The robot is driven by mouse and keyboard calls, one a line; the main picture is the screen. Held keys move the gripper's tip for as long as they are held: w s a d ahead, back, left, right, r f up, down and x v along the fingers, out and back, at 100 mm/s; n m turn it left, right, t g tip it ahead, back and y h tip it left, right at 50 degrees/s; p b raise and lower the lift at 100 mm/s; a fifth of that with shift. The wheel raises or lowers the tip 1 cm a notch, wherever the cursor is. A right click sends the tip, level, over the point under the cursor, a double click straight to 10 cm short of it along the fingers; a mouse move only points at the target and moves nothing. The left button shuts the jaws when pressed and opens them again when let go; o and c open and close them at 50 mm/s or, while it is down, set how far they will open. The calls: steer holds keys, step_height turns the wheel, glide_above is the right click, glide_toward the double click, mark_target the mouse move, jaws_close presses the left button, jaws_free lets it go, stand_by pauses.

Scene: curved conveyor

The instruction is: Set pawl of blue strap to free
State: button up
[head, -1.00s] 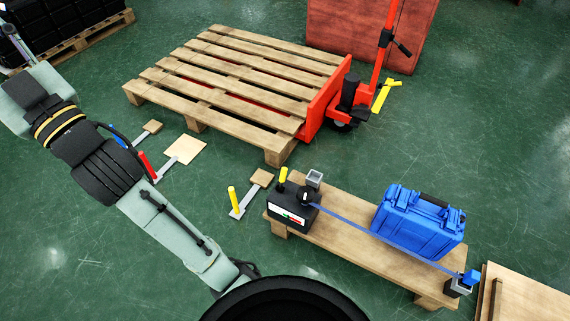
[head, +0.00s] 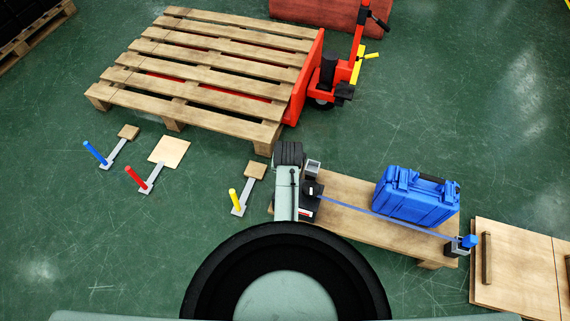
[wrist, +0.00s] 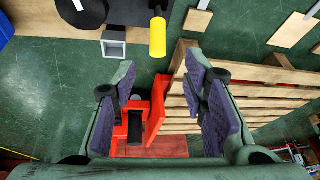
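The blue strap (head: 370,215) runs from a black box (head: 309,208) at the left of a low wooden platform, past a blue case, to a post at the right. The box carries a dark round drum, also in the wrist view (wrist: 80,12), and a yellow handle (wrist: 157,36). My arm hides the handle and part of the box in the head view. My gripper (wrist: 160,100) is open and empty in the wrist view. The yellow handle stands beyond the fingertips, near the middle, apart from them. I cannot make out the pawl's setting.
A grey square socket (wrist: 113,45) stands beside the handle. The blue case (head: 415,195) sits on the platform (head: 345,190). A pallet (head: 205,70) with a red pallet jack (head: 325,75) is behind. Blue, red and yellow floor levers (head: 237,201) stand at left.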

steer(key=x, duration=1)
steer(key=shift+d+f, duration=0.15)
steer(key=shift+f, duration=0.25)
jaws_close()
stand_by(0.4)
